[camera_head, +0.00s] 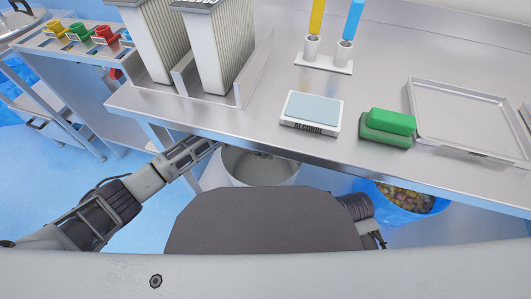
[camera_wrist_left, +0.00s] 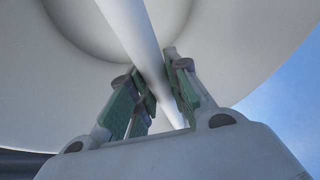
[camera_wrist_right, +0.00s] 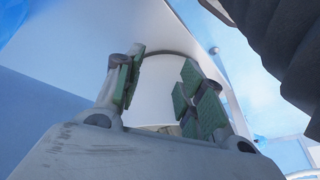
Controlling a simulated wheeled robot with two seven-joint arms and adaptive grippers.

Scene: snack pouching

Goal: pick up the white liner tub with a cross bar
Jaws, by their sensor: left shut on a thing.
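The white liner tub (camera_head: 262,172) is below the front edge of the steel table, partly hidden behind my own body. My left gripper (camera_head: 217,145) reaches to its left rim area in the head view. In the left wrist view the left gripper (camera_wrist_left: 158,92) is shut on the white cross bar (camera_wrist_left: 138,35), with a green-padded finger on each side of it. The tub's pale inside (camera_wrist_left: 230,40) fills the background there. My right gripper (camera_wrist_right: 162,90) is open and empty in the right wrist view, its fingers apart; its fingertips are hidden in the head view.
A blue bin (camera_head: 370,187) of mixed round pieces stands under the table at right. On the table are an alcohol pad box (camera_head: 311,112), a green block (camera_head: 390,122), a tray (camera_head: 462,148), tall white pouch racks (camera_head: 222,60) and a pen holder (camera_head: 323,65). Colored cups stand at left.

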